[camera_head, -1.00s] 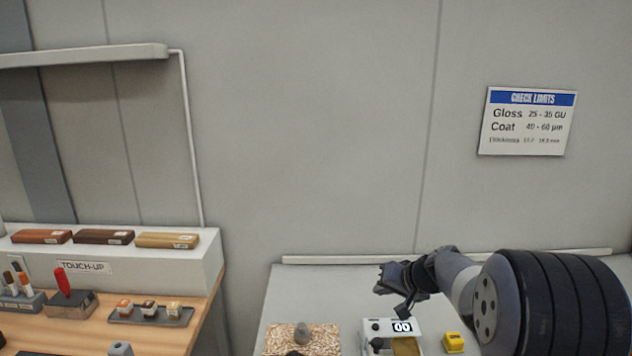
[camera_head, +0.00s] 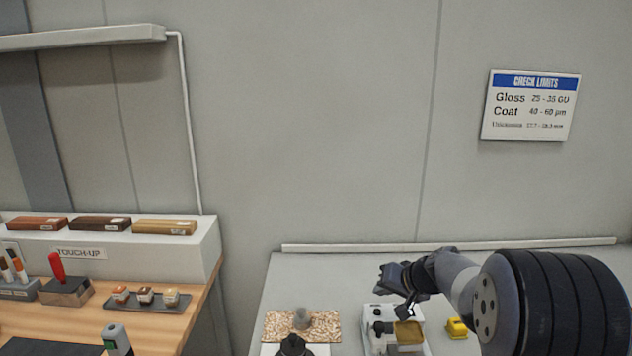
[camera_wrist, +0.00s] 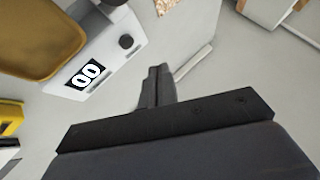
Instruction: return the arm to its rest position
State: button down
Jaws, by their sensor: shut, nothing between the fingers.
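My gripper (camera_head: 388,277) is on the right in the head view, at the end of my bent arm, above the pale grey table (camera_head: 285,280). Its fingers are together and hold nothing. In the wrist view, the closed fingers (camera_wrist: 156,85) point over bare table. A white gauge box (camera_head: 384,312) with a dark knob and a tan pad stands on the table below my gripper. In the wrist view the gauge box (camera_wrist: 125,62) is at the upper left, its display reading 00, apart from the fingers.
A yellow block (camera_head: 457,328) stands right of the gauge box. A speckled board (camera_head: 275,325) with a grey piece on it lies to the left. The wooden touch-up bench (camera_head: 170,328) is at the left. A limits sign (camera_head: 531,105) hangs on the wall.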

jog(key=shift+f+b, duration=0.5)
jog(key=shift+b, duration=0.3)
notch_tip(320, 180, up, 2)
jog(key=shift+r+p, duration=0.25)
jog(key=shift+p, duration=0.75)
notch_tip(320, 180, down, 2)
jog(key=shift+s+f+b, duration=0.1)
jog(key=shift+f+b, duration=0.15)
jog(key=shift+b, duration=0.7)
jog(key=shift+r+p, duration=0.55)
jog(key=shift+p, duration=0.35)
jog(key=r+p, duration=0.1)
jog(key=p, duration=0.2)
